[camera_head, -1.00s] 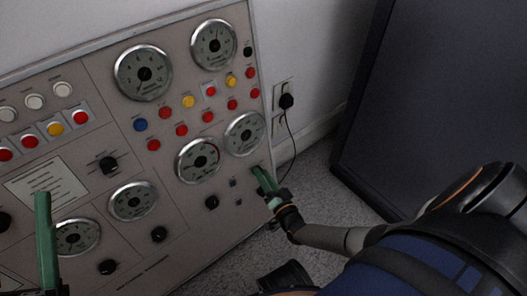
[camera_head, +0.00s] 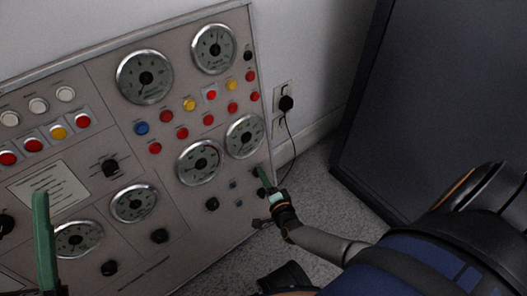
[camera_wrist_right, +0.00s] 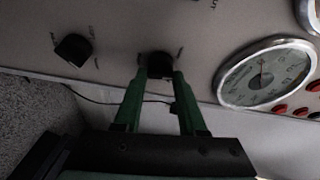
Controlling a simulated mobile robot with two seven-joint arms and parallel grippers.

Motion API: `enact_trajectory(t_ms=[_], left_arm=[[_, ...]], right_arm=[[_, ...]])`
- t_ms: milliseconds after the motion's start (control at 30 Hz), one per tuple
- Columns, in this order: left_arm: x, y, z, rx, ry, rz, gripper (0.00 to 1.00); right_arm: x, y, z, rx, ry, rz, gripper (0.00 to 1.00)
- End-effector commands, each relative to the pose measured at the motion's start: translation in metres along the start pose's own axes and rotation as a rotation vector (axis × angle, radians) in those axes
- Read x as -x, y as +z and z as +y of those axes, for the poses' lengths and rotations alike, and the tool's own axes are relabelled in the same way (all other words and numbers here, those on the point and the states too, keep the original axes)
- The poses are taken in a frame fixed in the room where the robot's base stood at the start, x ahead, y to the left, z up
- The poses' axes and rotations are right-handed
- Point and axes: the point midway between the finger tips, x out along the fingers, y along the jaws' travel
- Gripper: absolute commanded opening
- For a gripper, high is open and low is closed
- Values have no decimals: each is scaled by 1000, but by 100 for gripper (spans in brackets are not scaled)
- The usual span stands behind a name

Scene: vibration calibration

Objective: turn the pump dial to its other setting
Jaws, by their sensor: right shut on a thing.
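My right gripper (camera_head: 261,175) is at the right edge of the grey control panel (camera_head: 187,246), below a round gauge (camera_head: 245,136). In the right wrist view its two green fingers (camera_wrist_right: 159,74) are shut on a black dial (camera_wrist_right: 158,63), one on each side. The labels by this dial are too small to read, and in the head view the fingers mostly hide it. A second black dial (camera_wrist_right: 73,49) sits to its left in the wrist view, apart from the fingers. My left gripper (camera_head: 44,242) is in front of the panel's left part; its opening cannot be judged.
Other gauges, coloured buttons and black knobs (camera_head: 211,204) cover the panel. A plugged-in cable (camera_head: 286,104) hangs from a wall socket right of the panel. A large dark cabinet (camera_head: 440,100) stands at the right, with carpet (camera_head: 325,190) between.

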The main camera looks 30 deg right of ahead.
Motion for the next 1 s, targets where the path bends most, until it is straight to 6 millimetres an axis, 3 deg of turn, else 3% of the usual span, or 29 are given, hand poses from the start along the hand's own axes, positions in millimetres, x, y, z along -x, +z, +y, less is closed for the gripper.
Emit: enact_trajectory(t_ms=[600, 1000], left_arm=[[-7, -8, -5, 3, -3, 7, 50], [-7, -10, -6, 4, 0, 9, 50]], right_arm=[[-1, 0, -2, -562, 159, 0, 0], [-1, 0, -2, -825, 233, -1, 0]])
